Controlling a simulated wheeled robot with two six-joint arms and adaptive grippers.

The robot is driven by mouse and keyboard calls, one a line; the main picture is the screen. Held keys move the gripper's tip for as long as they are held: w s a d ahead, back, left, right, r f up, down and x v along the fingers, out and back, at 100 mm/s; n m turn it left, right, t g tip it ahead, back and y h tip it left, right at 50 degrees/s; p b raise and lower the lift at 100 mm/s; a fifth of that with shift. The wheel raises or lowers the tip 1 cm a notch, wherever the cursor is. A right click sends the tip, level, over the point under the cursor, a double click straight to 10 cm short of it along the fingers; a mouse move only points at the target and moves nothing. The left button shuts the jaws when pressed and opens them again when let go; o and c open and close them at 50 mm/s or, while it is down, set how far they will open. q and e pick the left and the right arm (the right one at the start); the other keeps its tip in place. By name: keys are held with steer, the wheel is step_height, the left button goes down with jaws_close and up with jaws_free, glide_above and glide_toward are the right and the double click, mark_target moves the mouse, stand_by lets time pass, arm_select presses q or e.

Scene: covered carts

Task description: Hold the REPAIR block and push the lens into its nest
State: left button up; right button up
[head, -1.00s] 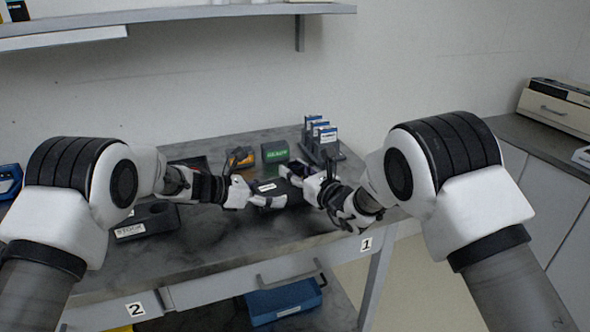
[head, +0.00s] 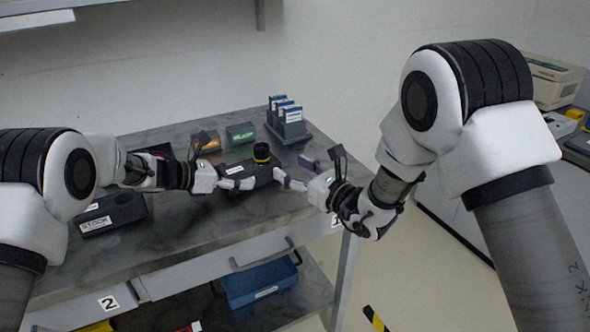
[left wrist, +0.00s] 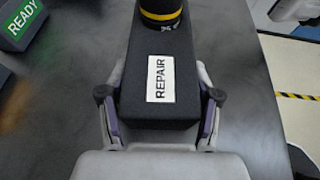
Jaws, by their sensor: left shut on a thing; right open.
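The black REPAIR block (head: 262,175) lies on the grey workbench, and its white label (left wrist: 160,78) shows in the left wrist view. The lens (head: 262,153), a dark cylinder with a yellow band, stands upright at the block's far end; it also shows at the top of the left wrist view (left wrist: 160,10). How deep it sits in the nest is hidden. My left gripper (head: 232,178) is shut on the block, one finger on each side (left wrist: 160,105). My right gripper (head: 292,172) is open beside the block's right end, apart from the lens.
A STOCK block (head: 112,216) sits at the left. An orange-marked item (head: 205,143), a green-labelled block (head: 240,134) and a rack of blue-labelled cases (head: 288,118) stand behind. A blue bin (head: 262,284) is on the lower shelf.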

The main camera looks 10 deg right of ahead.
steer(key=shift+s+d, duration=0.15)
steer(key=shift+s, duration=0.1)
arm_select(q)
steer(key=o, duration=1.2)
